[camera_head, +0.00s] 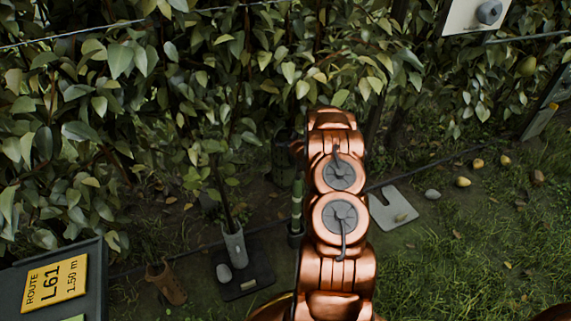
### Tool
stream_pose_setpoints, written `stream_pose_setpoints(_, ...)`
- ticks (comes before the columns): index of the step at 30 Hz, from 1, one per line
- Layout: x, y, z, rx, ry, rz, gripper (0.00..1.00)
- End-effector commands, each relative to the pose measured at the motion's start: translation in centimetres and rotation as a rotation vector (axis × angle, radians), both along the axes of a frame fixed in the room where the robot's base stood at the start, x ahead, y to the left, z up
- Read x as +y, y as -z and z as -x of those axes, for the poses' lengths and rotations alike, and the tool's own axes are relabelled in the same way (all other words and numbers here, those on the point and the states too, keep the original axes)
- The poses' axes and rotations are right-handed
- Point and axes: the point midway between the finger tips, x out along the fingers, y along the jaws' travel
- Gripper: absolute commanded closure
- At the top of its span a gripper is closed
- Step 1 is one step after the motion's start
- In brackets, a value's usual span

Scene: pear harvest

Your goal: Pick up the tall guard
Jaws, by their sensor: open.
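A grey tube-shaped guard (233,246) stands around a thin stem on a black square mat (262,274), left of my arm. A short brown guard (166,284) leans on the soil further left. A slim dark green upright piece (297,203) rises from a dark cup (295,236) right beside my arm, partly covered by it. I cannot tell for sure which of these is the tall guard. My copper arm reaches up the middle of the view toward the foliage. My gripper is not visible, hidden beyond the arm.
A route sign (57,282) stands at lower left. A grey slotted plate (391,207), a pale stone (432,194) and fallen pears (463,182) lie right of my arm. A dense leafy hedge (130,80) fills the back. The grass at lower right is mostly clear.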

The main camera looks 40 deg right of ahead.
Motion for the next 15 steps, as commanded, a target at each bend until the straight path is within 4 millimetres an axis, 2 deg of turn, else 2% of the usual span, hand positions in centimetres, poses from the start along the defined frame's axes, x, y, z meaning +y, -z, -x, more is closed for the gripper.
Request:
stream_pose_setpoints(1,-0.6,2.7,0.5,-0.028,0.001,-0.002,0.22)
stream_pose_setpoints(6,-1.7,7.6,1.9,-0.136,-0.004,-0.003,0.22)
stream_pose_setpoints(12,-2.5,12.1,3.8,-0.257,-0.005,0.000,0.22)
stream_pose_setpoints(15,-2.7,13.3,4.6,-0.299,-0.005,-0.001,0.22)
